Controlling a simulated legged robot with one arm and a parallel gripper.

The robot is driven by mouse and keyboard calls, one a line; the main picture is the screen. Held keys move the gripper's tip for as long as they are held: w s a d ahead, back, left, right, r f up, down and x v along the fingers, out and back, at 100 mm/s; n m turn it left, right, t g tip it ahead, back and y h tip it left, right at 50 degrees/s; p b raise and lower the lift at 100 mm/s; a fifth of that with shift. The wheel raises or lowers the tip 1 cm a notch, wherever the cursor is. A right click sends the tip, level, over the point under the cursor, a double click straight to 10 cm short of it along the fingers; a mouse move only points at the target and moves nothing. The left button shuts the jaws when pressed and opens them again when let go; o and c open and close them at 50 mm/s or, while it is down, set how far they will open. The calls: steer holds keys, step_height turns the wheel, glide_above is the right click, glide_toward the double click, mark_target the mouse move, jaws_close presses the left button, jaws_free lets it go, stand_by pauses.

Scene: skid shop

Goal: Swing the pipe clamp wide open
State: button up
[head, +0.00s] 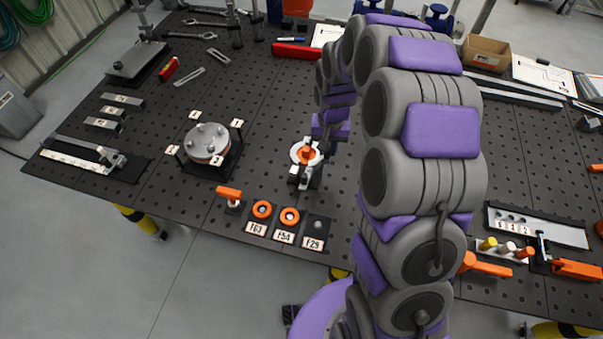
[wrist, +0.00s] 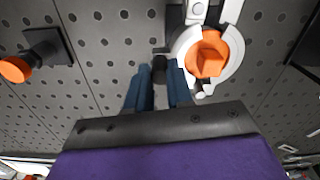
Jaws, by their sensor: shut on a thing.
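The pipe clamp (head: 293,157) is a white ring around an orange core (head: 306,153), on a dark mount near the middle of the bench. In the wrist view the clamp's white ring (wrist: 237,50) curves around both sides of the orange core (wrist: 208,54). My gripper (wrist: 159,72) has its two blue fingers closed around a small dark piece (wrist: 159,67) just left of the ring. That piece looks like the clamp's tab or handle, but its link to the ring is hard to see. In the head view my arm partly hides the fingers.
Orange rings on labelled plates (head: 256,228) and an orange-handled part (head: 229,194) lie near the front edge. A round flanged fixture (head: 206,142) stands to the left. A tray with coloured pegs (head: 508,249) is at the right. Bare perforated bench lies left of the clamp.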

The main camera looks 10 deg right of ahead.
steer(key=shift+w+d, duration=0.1)
steer(key=shift+d, duration=0.05)
steer(key=shift+w+d, duration=0.35)
steer(key=shift+d, duration=0.2)
steer(key=shift+w+d+p, duration=0.3)
steer(key=shift+w+d, duration=0.25)
steer(key=shift+w, duration=0.05)
stand_by(0.4)
steer(key=shift+w+d, duration=0.45)
steer(key=shift+w, duration=0.25)
